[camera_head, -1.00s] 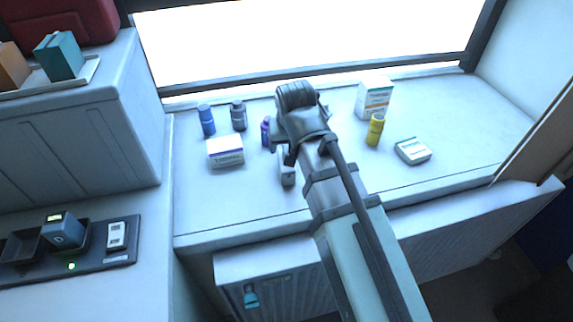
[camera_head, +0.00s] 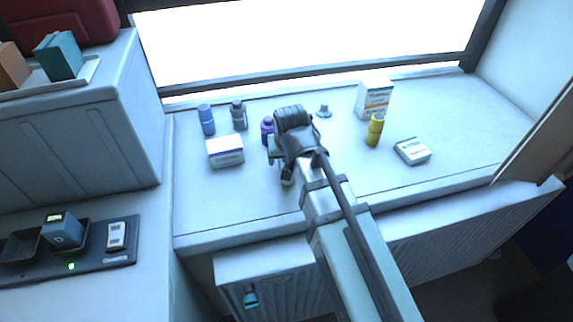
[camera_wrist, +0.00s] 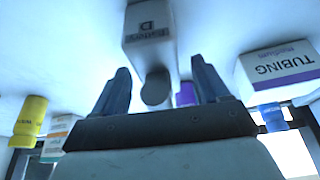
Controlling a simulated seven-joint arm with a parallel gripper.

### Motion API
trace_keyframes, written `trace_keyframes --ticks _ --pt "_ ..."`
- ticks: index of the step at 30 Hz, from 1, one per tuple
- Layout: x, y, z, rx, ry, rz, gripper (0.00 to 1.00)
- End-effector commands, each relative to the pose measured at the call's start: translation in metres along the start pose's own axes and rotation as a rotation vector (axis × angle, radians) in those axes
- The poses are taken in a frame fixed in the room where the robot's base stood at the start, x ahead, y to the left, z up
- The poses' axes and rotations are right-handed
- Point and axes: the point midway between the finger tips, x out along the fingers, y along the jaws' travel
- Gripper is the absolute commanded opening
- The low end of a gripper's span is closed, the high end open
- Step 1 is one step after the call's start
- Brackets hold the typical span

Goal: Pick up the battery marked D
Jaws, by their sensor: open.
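In the head view the battery (camera_head: 287,178) stands on the counter, mostly hidden by my wrist. My gripper (camera_wrist: 160,82) is open and empty. Its two fingers point towards the battery's side of the picture, apart from it. In the head view the gripper (camera_head: 278,158) is over the counter beside the battery, its fingertips hard to see.
A white tubing box (camera_head: 225,152), blue bottle (camera_head: 206,120), grey bottle (camera_head: 239,116) and purple bottle (camera_head: 267,127) stand left of my arm. A tall carton (camera_head: 374,98), yellow bottle (camera_head: 375,130) and flat box (camera_head: 413,151) are at right. The counter's front left is clear.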

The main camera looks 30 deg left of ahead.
Motion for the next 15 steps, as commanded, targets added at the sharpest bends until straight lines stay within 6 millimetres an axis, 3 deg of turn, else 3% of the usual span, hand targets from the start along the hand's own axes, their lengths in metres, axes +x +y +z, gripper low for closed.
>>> trace_keyframes --ticks 9,15 --pt "0.0065 0.0001 0.0002 0.0 -0.001 0.0 0.74" --pt "0.0064 0.0001 0.0002 0.0 -0.001 0.0 0.56"
